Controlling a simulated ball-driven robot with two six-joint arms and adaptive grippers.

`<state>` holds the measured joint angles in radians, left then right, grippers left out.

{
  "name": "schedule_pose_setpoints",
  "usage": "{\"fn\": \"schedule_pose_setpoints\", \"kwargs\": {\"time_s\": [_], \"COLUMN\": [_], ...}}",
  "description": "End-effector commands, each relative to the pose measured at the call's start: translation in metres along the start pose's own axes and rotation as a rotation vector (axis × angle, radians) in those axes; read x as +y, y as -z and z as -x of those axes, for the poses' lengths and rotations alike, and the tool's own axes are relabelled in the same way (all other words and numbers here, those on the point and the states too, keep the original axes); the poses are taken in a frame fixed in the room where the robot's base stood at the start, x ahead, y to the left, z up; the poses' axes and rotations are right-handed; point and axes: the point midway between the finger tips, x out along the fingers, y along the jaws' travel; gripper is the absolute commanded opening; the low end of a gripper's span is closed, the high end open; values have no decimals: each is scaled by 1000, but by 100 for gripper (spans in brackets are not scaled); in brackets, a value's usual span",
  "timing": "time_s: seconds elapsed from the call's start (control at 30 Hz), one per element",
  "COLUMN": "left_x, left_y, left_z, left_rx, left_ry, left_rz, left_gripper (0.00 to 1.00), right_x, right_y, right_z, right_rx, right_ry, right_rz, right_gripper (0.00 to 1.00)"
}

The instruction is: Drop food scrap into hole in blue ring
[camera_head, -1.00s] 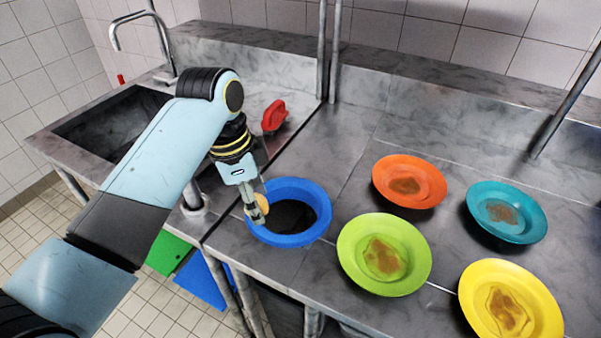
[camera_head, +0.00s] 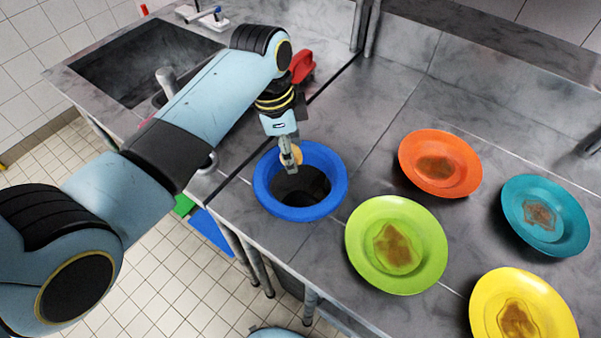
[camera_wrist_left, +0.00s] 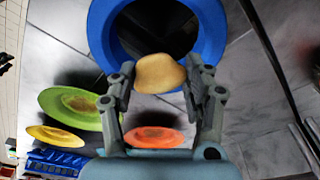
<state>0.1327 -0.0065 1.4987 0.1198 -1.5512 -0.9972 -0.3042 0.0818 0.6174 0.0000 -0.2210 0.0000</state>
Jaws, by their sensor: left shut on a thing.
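My left gripper (camera_head: 290,160) is shut on a tan, rounded food scrap (camera_head: 297,154). In the head view it is over the back part of the blue ring (camera_head: 268,200), with the dark hole showing below it. In the left wrist view the food scrap (camera_wrist_left: 158,73) sits between the two fingers of my left gripper (camera_wrist_left: 160,85). The blue ring (camera_wrist_left: 110,30) and its dark hole lie beyond the scrap there. The exact height above the ring is hard to tell. My right gripper is not in view.
Orange (camera_head: 462,180), teal (camera_head: 570,215), green (camera_head: 365,260) and yellow (camera_head: 545,300) plates with brown stains stand right of the ring. A red object (camera_head: 302,66) lies behind my wrist. A sink (camera_head: 140,65) is at the back left.

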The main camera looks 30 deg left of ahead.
Motion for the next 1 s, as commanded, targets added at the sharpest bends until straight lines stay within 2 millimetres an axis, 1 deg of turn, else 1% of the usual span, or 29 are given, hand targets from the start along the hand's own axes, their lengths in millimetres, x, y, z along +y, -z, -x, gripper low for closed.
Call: {"fn": "schedule_pose_setpoints", "kwargs": {"time_s": [0.03,0.13,0.37,0.4,0.6,0.87,0.93,1.0], "left_x": [0,0,0,0,0,0,0,-1], "left_y": [-1,-1,-1,-1,-1,-1,-1,-1], "left_z": [-3,-6,-7,-7,-7,-6,-3,5], "left_rx": [-1,0,0,0,0,0,0,1], "left_ry": [-1,0,1,1,0,0,0,3], "left_rz": [0,0,-1,-1,-1,-1,-1,-1], "left_gripper": [34,34,34,51,77,77,77,77], "right_x": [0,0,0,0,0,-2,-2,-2], "right_y": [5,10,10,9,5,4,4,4], "right_z": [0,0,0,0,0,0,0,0], "right_rx": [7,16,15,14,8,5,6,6], "right_ry": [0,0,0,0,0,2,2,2], "right_rz": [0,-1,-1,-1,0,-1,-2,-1], "right_gripper": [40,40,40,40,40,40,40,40]}}
